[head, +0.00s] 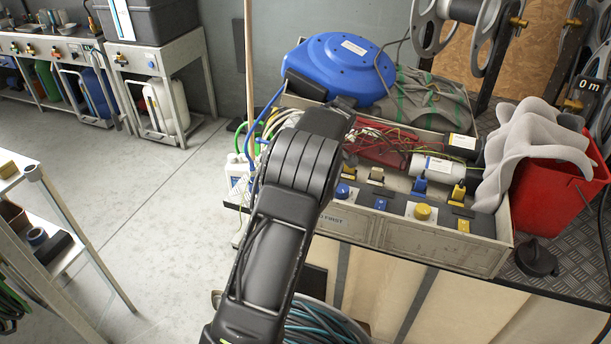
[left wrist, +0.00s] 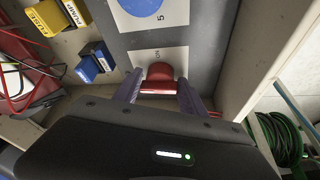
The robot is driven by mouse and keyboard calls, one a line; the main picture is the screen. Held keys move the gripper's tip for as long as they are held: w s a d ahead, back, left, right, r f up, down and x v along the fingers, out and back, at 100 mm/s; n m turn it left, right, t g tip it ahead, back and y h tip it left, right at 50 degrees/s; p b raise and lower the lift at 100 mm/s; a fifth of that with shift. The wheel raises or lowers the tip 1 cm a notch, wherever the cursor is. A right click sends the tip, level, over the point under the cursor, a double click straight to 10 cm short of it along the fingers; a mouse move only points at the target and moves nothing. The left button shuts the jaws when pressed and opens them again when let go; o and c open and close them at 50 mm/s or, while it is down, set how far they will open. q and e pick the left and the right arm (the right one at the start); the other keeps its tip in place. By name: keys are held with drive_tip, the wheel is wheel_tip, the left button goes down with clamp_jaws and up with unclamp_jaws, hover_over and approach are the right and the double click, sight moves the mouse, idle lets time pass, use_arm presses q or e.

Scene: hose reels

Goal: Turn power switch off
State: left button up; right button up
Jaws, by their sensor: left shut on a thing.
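The power switch (left wrist: 160,76) is a red handle on a pale label in the left wrist view. The label reads "ON" just beyond the handle. The fingers of my left gripper (left wrist: 160,87) stand on either side of the red handle and are shut on it. In the head view my left arm reaches over the left end of the control panel. The arm hides the switch and my fingers there. My right gripper is in neither view.
Blue and yellow labelled switches (left wrist: 95,62) sit beside the red handle. A panel wall (left wrist: 262,50) rises close on the right in the wrist view. In the head view a blue hose reel (head: 345,62), a red bucket (head: 548,195) and several cables surround the panel.

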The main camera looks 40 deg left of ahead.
use_arm(q)
drive_tip(key=shift+w+n, duration=0.1)
drive_tip(key=shift+n, duration=0.5)
drive_tip(key=o, duration=1.1)
drive_tip(key=shift+r, duration=0.1)
drive_tip(key=v, duration=0.7)
drive_tip(key=shift+w+d+r, duration=0.15)
drive_tip(key=shift+r, duration=0.15)
